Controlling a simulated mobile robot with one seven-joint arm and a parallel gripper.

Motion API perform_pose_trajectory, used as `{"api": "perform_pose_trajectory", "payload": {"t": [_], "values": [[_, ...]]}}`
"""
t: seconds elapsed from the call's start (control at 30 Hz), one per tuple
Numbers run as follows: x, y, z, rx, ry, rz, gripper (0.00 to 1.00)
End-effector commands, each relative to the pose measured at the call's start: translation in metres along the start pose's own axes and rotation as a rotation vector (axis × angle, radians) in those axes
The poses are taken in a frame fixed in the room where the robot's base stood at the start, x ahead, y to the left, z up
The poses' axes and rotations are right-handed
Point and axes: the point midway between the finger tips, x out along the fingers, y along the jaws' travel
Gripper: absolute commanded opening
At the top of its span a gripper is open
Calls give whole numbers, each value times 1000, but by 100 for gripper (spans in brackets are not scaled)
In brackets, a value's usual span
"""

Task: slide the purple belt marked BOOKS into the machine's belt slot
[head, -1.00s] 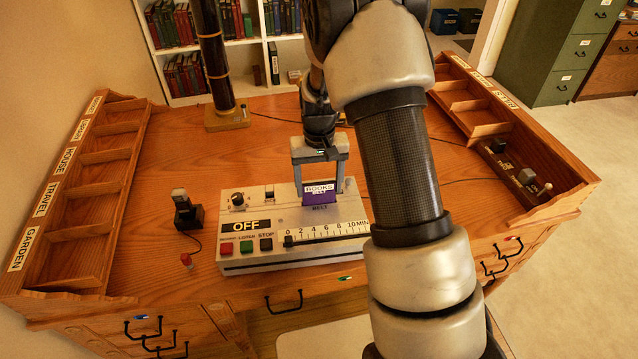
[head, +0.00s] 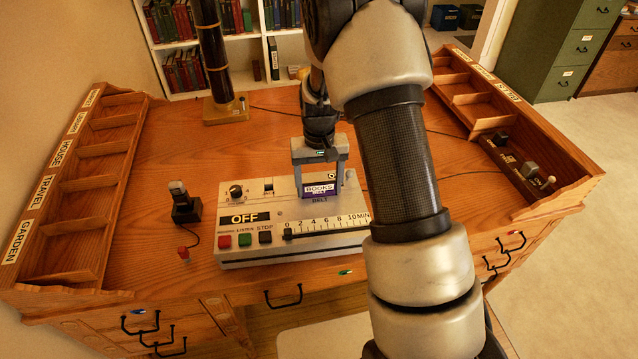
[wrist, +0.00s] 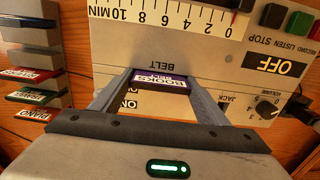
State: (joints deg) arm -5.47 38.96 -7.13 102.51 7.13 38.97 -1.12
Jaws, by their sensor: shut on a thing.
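The purple belt marked BOOKS (head: 320,189) is held upright between the fingers of my gripper (head: 322,184). Only its labelled upper part and a thin purple edge show, right at the BELT marking on top of the pale machine (head: 290,256). Its lower part is hidden, apparently down in the belt slot. In the wrist view, the belt (wrist: 163,80) spans the gap between both fingers, right by the word BELT. My gripper is shut on it. The slot opening itself is covered.
The machine's OFF display (head: 245,218), coloured buttons and minute slider face the front. A microphone-like device (head: 182,203) stands at left. Sorting racks (head: 110,155) line both desk sides. The wrist view shows a rack of several coloured belts (wrist: 33,92).

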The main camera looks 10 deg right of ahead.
Motion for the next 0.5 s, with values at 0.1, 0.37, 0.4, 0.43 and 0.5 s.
{"api": "perform_pose_trajectory", "payload": {"t": [0.1,0.37,0.4,0.43,0.5], "values": [[5,0,0,0,0,0,54],[4,0,0,0,0,0,90],[4,0,0,0,0,0,90],[4,0,0,0,0,0,90],[4,0,0,0,0,0,90]]}}
